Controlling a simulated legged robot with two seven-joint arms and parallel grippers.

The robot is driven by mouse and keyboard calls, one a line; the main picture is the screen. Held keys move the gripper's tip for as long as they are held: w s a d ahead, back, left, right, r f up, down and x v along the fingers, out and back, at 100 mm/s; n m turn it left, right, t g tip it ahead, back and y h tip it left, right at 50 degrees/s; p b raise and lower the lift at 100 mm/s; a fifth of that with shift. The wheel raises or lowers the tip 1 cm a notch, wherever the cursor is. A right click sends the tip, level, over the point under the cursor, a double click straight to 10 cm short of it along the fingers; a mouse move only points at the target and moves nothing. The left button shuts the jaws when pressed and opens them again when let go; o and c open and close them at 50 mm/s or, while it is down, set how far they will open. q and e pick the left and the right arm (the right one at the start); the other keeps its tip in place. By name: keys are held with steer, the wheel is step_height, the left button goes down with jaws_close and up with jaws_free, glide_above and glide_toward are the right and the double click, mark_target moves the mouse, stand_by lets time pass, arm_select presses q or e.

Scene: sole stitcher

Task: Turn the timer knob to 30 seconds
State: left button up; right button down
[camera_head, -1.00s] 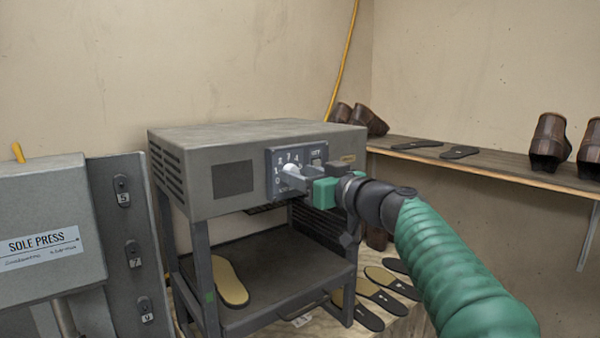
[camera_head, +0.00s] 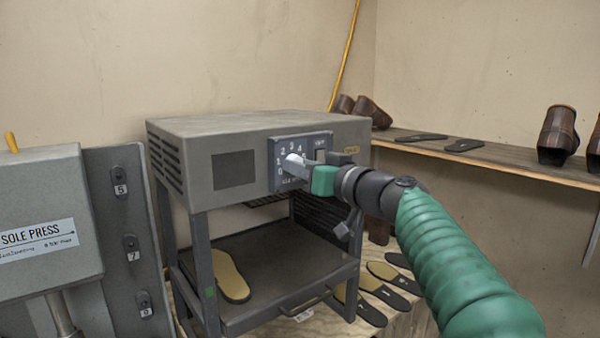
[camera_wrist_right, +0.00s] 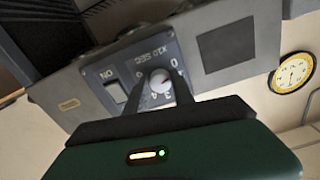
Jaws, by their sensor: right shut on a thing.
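The timer knob (camera_head: 293,161) is a small white round knob on the dark dial panel (camera_head: 318,144) at the machine's front. It also shows in the right wrist view (camera_wrist_right: 160,79), with digits around it and an "x10 SEC" label. My right gripper (camera_head: 298,168) is at the panel, its dark fingers on either side of the knob, shut on it. In the right wrist view my gripper (camera_wrist_right: 160,88) reaches in from below. The fingers hide part of the dial, and I cannot tell exactly which digit the knob's mark points at. My left gripper is not in view.
A dark switch (camera_wrist_right: 115,90) sits beside the dial. Below the machine box (camera_head: 230,135) is a tray holding a tan sole (camera_head: 231,277). The sole press (camera_head: 45,215) stands at the left. A shelf (camera_head: 480,160) with shoes runs along the right wall.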

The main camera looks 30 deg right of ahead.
steer(key=shift+a+m+b, duration=0.1)
steer(key=shift+m+b, duration=0.65)
steer(key=shift+m, duration=10.25)
steer(key=shift+w+f, duration=0.1)
steer(key=shift+f, duration=0.05)
steer(key=c, duration=1.3)
jaws_free()
steer(key=shift+o, duration=1.1)
steer(key=shift+d, duration=0.2)
steer(key=shift+r, duration=0.2)
